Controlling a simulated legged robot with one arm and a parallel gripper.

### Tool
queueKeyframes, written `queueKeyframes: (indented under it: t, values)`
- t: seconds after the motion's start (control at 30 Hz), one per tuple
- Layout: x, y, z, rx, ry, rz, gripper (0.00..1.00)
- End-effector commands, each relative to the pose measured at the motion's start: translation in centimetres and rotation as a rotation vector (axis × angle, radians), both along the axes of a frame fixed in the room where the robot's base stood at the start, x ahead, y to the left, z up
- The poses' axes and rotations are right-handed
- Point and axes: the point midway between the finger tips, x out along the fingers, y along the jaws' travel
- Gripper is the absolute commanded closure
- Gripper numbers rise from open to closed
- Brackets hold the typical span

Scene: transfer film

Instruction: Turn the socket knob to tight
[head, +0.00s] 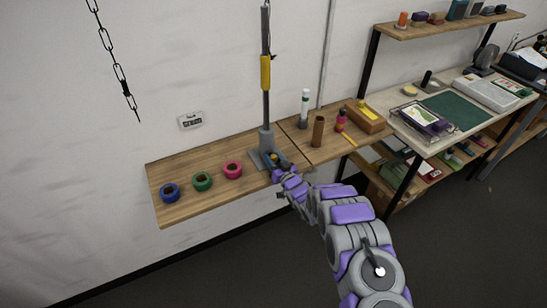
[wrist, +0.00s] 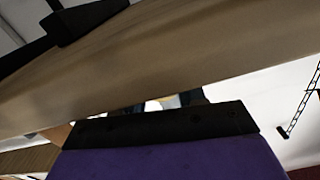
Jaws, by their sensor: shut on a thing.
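A grey socket stand (head: 266,140) stands at the edge of the wooden shelf, holding an upright dark pole with a yellow sleeve (head: 266,72). The socket knob (head: 273,157) is at the front of its base, small and dark with a yellow spot, largely covered by my gripper (head: 281,172). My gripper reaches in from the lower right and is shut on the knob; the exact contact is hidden. The knob's marking cannot be read. In the wrist view a black finger pad (wrist: 165,125) and purple housing fill the bottom, hiding most of what is held.
Blue, green and pink tape rolls (head: 202,181) lie left of the stand. A white-green bottle (head: 304,108), brown cylinder (head: 318,131) and red bottle (head: 340,120) stand to the right. The wooden shelf's edge (wrist: 160,75) crosses close above my gripper. A chain (head: 118,70) hangs at left.

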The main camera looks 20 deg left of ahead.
Motion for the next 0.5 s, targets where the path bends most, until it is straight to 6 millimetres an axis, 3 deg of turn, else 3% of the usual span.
queueKeyframes:
  t: [0.33,0.37,0.5]
  values:
    - [0.05,-0.04,-0.08,0.014,0.017,-0.001,0.91]
    - [0.05,-0.04,-0.07,0.013,0.016,-0.001,0.58]
    - [0.05,-0.04,-0.06,0.013,0.016,-0.001,0.45]
